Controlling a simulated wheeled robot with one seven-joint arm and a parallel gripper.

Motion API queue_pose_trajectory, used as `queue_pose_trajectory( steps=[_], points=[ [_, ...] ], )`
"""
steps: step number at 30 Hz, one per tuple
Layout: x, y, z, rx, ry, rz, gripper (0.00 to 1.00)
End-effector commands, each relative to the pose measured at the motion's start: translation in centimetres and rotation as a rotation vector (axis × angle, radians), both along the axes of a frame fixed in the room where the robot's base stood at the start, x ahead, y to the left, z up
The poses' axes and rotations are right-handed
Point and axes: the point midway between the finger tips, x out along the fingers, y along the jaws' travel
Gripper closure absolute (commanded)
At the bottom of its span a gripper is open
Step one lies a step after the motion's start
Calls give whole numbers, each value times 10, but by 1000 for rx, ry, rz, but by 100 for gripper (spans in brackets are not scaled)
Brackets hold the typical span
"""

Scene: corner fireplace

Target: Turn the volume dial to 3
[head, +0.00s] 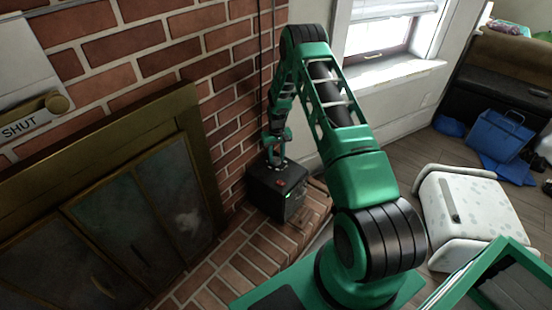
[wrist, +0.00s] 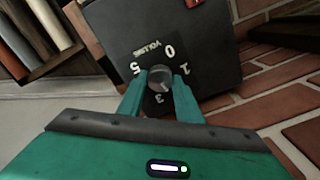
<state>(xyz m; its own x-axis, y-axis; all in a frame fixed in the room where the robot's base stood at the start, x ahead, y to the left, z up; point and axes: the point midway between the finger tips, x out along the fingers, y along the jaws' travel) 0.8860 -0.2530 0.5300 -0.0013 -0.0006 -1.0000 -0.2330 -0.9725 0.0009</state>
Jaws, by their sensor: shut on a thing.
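The volume dial (wrist: 159,74) is a small grey round knob on the face of a black box (wrist: 125,28). White marks 0, 1, 3 and 5 and the word VOLUME surround it; 3 lies on the side nearest my gripper's palm. My gripper (wrist: 161,84) has its two green fingers on either side of the knob, shut on it. I cannot make out a pointer on the knob. In the head view the black box (head: 263,190) stands on the brick hearth, with a red spot on top and a green light. My arm reaches down to it, and the dial is hidden there.
A brick wall (head: 130,48) and a fireplace with dark doors (head: 120,225) are at the left. A white spotted chest (head: 480,215) stands at the right, with a blue bag (head: 500,135) behind it. A shelf with books (wrist: 42,30) is near the box.

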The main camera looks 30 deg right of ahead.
Motion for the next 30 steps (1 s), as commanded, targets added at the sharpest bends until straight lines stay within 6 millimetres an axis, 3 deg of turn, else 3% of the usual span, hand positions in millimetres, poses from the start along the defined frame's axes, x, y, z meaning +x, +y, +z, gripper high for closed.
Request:
queue_pose_trajectory(
  steps=[15,30],
  points=[
    [6,1,3,4,-13,-454,91],
    [6,2,3,5,-11,-657,91]
  ],
)
